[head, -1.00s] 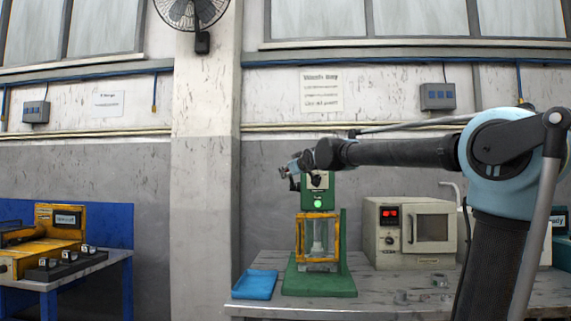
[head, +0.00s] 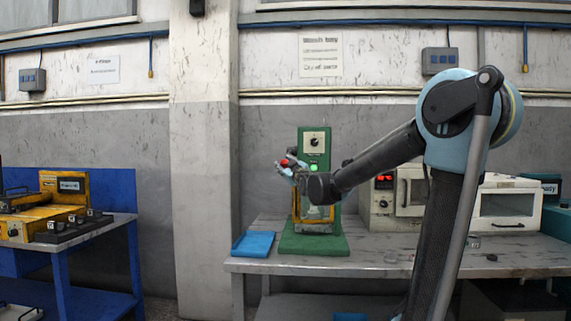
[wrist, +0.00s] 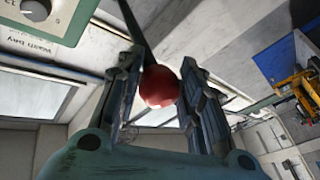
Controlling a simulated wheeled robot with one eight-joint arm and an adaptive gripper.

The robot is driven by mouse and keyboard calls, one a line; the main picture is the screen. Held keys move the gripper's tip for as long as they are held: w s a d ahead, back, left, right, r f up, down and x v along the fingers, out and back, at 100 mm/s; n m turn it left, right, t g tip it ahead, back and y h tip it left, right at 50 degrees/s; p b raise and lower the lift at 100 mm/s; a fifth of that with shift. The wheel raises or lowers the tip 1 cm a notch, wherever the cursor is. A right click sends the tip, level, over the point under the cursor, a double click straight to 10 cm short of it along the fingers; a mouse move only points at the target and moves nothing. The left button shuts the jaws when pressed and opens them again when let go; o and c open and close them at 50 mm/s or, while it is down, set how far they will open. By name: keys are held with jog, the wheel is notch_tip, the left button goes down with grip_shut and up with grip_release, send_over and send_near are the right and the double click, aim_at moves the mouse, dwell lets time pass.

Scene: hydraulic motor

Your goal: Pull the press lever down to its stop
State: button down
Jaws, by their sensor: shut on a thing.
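The green press (head: 327,145) stands on the workbench, with a dial and a lit green lamp on its head. Its yellow-framed guard (head: 335,212) is partly hidden by my arm. My gripper (head: 288,167) is at the left side of the press, roughly level with the green lamp. In the wrist view my gripper (wrist: 160,95) is shut on the red ball knob (wrist: 160,87), one finger on each side. The knob also shows in the head view (head: 284,162). The dark press lever (wrist: 133,28) runs from the knob to the top of the wrist view.
A blue cloth or pad (head: 254,244) lies left of the press on the grey workbench (head: 420,260). Cream oven-like machines (head: 505,207) stand to the right, partly behind my arm. A blue bench with yellow equipment (head: 60,205) is at the far left.

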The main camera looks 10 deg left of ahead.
jog(key=shift+f, duration=0.3)
jog(key=c, duration=1.1)
grip_release()
jog(key=shift+s, duration=0.1)
jog(key=v, duration=1.1)
jog(key=shift+s+d+f, duration=0.2)
jog(key=shift+s+d, duration=0.05)
jog(key=shift+d, duration=0.1)
